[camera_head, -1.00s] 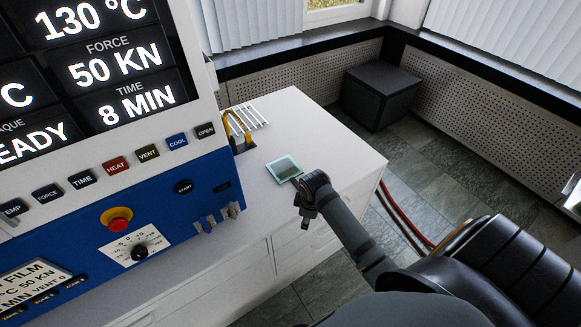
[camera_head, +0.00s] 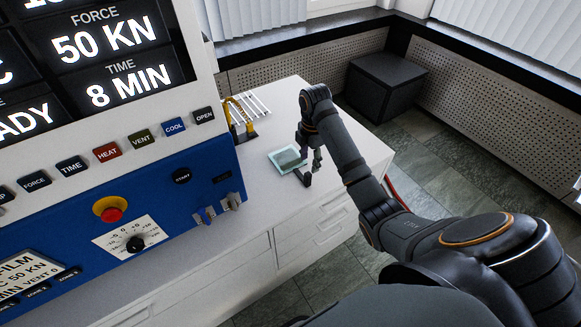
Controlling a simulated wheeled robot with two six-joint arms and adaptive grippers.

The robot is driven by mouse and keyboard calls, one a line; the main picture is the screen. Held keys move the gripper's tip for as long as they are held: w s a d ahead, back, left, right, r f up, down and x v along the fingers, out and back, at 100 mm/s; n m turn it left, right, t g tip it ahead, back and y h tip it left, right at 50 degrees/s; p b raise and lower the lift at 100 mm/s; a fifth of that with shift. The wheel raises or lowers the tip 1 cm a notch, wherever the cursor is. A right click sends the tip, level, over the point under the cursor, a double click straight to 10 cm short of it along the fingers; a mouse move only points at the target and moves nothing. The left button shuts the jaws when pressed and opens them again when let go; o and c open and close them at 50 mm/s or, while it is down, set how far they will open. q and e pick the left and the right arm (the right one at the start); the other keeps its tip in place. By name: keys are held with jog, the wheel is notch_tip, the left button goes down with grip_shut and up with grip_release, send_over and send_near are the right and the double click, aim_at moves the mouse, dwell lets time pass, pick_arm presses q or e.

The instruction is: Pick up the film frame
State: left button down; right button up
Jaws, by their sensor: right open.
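The film frame (camera_head: 286,159) is a small, flat, pale teal square with a grey-green middle. It lies on the white bench top (camera_head: 262,190), to the right of the press. My right gripper (camera_head: 309,170) points down at the frame's right edge, with its fingers apart. One dark fingertip is low beside the frame's near right corner. I cannot tell whether the fingers touch the frame. The gripper hides a little of the frame's right side. My left gripper is not in view.
The press (camera_head: 125,215) with its blue panel and buttons fills the left. A yellow-handled tool (camera_head: 240,118) and a white slatted rack (camera_head: 252,103) stand behind the frame. A dark box (camera_head: 384,88) is on the floor beyond. The bench front is clear.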

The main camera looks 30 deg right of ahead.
aim_at(308, 173)
notch_tip(308, 173, down, 3)
jog(key=shift+w+r+b, duration=0.1)
jog(key=shift+r+b, duration=0.05)
jog(key=shift+b, duration=0.4)
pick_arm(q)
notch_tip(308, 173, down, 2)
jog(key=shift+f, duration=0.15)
pick_arm(e)
jog(key=shift+r, duration=0.1)
notch_tip(308, 173, down, 3)
jog(key=b, duration=0.3)
jog(key=shift+a+f, duration=0.1)
jog(key=shift+f, duration=0.95)
jog(key=shift+r, duration=0.1)
jog(key=shift+c, duration=0.8)
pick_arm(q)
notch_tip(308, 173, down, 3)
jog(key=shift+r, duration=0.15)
pick_arm(e)
grip_shut()
pick_arm(q)
jog(key=shift+p, duration=0.3)
